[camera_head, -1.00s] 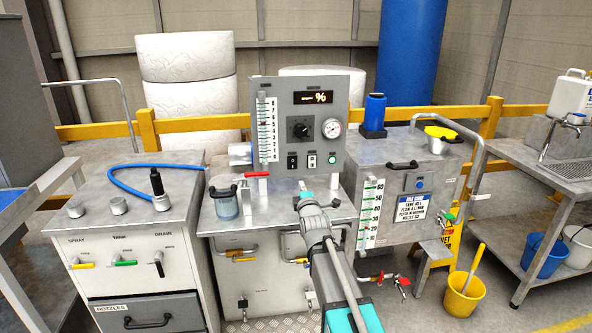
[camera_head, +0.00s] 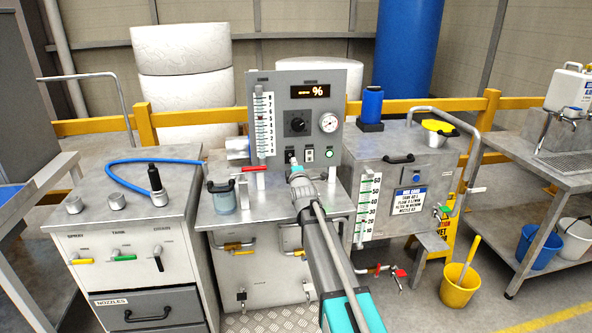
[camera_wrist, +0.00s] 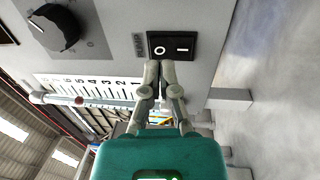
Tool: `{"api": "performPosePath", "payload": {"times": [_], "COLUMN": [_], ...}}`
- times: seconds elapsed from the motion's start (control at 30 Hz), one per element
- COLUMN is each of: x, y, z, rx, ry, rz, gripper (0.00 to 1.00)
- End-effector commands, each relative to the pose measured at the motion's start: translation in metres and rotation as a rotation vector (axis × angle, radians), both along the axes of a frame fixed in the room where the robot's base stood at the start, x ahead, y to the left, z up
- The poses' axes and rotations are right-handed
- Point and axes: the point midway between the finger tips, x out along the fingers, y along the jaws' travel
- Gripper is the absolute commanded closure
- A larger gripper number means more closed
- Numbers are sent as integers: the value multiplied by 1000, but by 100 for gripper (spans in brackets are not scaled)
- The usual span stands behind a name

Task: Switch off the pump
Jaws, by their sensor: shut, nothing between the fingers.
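The grey control panel (camera_head: 268,125) stands on the metal bench.
The panel also carries a black knob (camera_head: 297,124), a gauge (camera_head: 328,123), a white switch plate (camera_head: 309,155) and a green button (camera_head: 329,154). A grey tank (camera_head: 398,180) stands to the right.

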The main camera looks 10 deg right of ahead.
Motion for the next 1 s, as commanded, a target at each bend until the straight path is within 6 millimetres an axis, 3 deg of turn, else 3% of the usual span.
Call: {"api": "performPosePath", "payload": {"times": [0.1,0.3,1.0], "x": [17,29,36], "y": [0,0,1], "z": [2,4,5], "rx": [0,0,0], "ry": [0,0,0], "rz": [0,0,1], "gripper": [100,100,100]}}
